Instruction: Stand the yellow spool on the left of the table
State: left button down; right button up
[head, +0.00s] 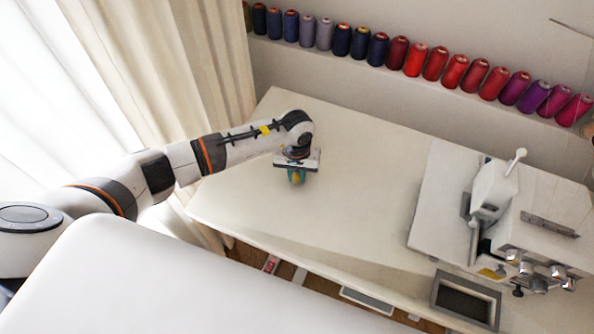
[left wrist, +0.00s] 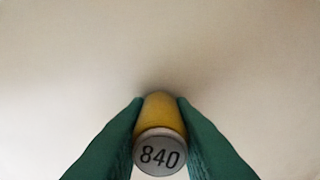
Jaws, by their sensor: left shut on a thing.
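The yellow spool (left wrist: 160,110) is between the green fingers of my left gripper (left wrist: 160,120) in the left wrist view. Its grey round end, marked 840, faces the wrist camera. In the head view my left gripper (head: 297,179) points down over the left part of the table (head: 350,185), shut on the spool. Only a small bit of yellow shows there between the fingers. I cannot tell whether the spool's lower end touches the table top. My right gripper is not in view.
A white sewing machine (head: 495,195) stands on the right of the table. A shelf row of blue, red and purple spools (head: 415,60) runs along the back wall. Curtains (head: 165,70) hang at the left. The table's middle is clear.

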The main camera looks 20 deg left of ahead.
pick_arm(q)
jog(key=shift+f, duration=0.1)
jog(key=shift+f+b, duration=0.1)
jog(key=shift+b, duration=0.2)
jog(key=c, duration=1.3)
grip_release()
jog(key=shift+o, duration=0.2)
jog(key=shift+r+p, duration=0.25)
jog(key=shift+p, duration=0.1)
jog(key=shift+w+r, duration=0.1)
jog(key=shift+r, duration=0.15)
notch_tip(320, 180, up, 12)
jog(key=b, duration=0.3)
jog(key=shift+f, duration=0.25)
